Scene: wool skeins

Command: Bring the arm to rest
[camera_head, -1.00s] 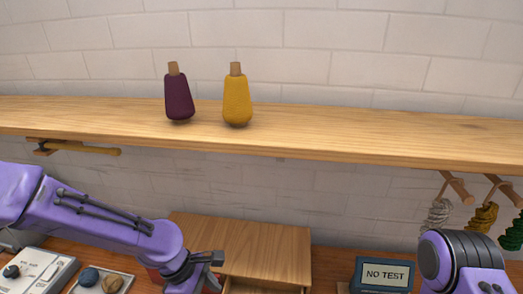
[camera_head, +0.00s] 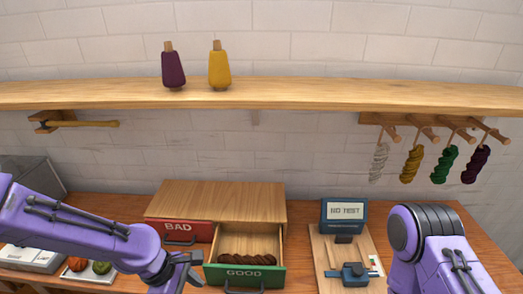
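My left arm reaches in from the left, and its gripper (camera_head: 190,271) is low in the head view, beside the left front corner of the open GOOD drawer (camera_head: 245,274). Its fingers are small and partly hidden, so I cannot tell whether they are open or shut. I see nothing clearly held in it. My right arm shows only as purple links at the lower right; its gripper is out of view. A dark brown skein (camera_head: 247,259) lies in the GOOD drawer. The BAD drawer (camera_head: 180,232) is beside it and looks closed.
A wooden shelf (camera_head: 310,95) carries a purple cone (camera_head: 172,69) and a yellow cone (camera_head: 219,69). White, yellow, green and purple skeins hang from pegs at the right. A NO TEST display (camera_head: 345,211) stands behind a blue clamp device (camera_head: 354,275). Trays sit at the left, partly behind my arm.

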